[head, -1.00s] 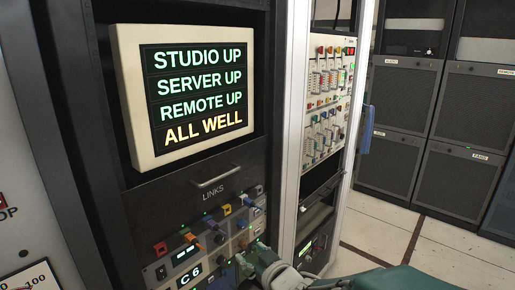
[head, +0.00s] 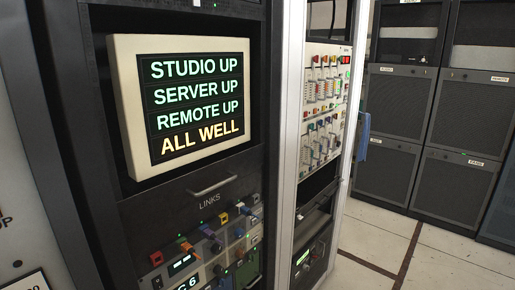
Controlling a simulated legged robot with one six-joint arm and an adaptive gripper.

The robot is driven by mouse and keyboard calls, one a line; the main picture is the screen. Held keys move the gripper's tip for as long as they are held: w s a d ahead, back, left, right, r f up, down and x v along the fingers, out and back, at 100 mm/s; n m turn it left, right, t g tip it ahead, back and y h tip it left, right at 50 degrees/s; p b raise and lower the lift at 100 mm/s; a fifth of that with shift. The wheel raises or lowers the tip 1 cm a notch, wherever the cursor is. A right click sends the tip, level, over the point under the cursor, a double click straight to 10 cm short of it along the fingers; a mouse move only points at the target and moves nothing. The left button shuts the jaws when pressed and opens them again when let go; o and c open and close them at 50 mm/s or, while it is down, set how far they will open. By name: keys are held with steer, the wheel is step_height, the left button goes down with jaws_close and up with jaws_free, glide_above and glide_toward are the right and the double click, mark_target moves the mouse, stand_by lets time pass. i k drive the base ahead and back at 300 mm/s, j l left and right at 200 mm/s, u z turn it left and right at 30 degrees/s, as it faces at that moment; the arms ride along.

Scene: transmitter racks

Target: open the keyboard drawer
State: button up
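A dark flat panel (head: 180,200) with a silver bar handle (head: 212,186) sits just below the screen in the near rack. It looks like a drawer front and appears flush with the rack. The word "LINKS" is printed below the handle. No label names it as the keyboard drawer, and no keyboard shows. My gripper is out of view.
The cream-framed screen (head: 195,108) reads "ALL WELL" on its last line. Below the panel, a unit with coloured knobs (head: 205,248) projects at the bottom. A second rack (head: 322,110) stands right. Dark cabinets (head: 440,150) line the back; light floor (head: 400,240) is open between.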

mark_target(144, 203)
steer(key=i+l, duration=0.6)
steer(key=l, duration=0.15)
steer(key=u, duration=0.4)
steer(key=l+u, duration=0.15)
steer(key=u, duration=0.3)
steer(key=l+u, duration=0.1)
steer(key=u, duration=0.3)
steer(key=i+l+u, duration=0.1)
steer(key=u, duration=0.3)
